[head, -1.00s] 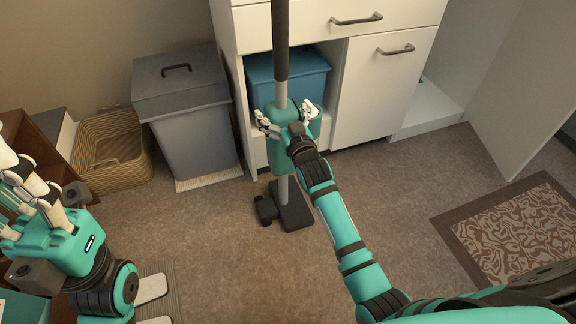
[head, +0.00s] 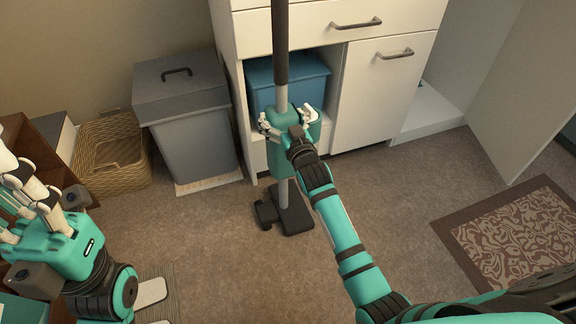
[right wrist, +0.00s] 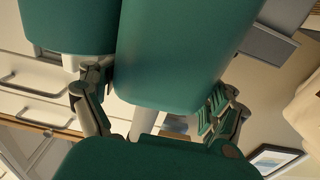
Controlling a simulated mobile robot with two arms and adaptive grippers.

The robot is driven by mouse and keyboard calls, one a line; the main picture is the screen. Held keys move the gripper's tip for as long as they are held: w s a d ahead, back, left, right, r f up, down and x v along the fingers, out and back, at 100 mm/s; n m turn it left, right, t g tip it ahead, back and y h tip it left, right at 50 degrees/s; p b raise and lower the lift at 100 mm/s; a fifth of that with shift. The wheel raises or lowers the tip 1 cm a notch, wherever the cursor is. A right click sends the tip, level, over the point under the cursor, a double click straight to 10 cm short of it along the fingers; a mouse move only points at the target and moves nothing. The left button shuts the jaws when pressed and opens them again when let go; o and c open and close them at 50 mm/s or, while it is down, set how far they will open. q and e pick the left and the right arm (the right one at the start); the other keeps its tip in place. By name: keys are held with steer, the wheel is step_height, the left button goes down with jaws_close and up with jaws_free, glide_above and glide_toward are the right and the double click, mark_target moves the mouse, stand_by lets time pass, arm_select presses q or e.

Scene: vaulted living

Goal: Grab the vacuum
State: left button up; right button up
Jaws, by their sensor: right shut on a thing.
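The upright stick vacuum (head: 280,160) has a teal body, a grey pole, a long dark handle and a dark floor head resting on the carpet. It stands upright in front of the white cabinet. My right gripper (head: 290,121) is shut on the teal body, with pale fingers on both sides of it. In the right wrist view the vacuum's teal body (right wrist: 185,50) fills the upper middle, between the fingers of my right gripper (right wrist: 160,112). My left gripper (head: 25,190) is at the left edge, away from the vacuum; its fingertips are partly cut off.
A white cabinet (head: 375,100) stands behind the vacuum, with a blue bin (head: 308,80) in its open niche. A grey lidded bin (head: 190,130) and a wicker basket (head: 110,165) stand to the left. A patterned rug (head: 520,235) lies at right. Carpet between is clear.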

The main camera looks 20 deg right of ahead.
steer(key=shift+w+r, duration=0.1)
steer(key=shift+r, duration=0.2)
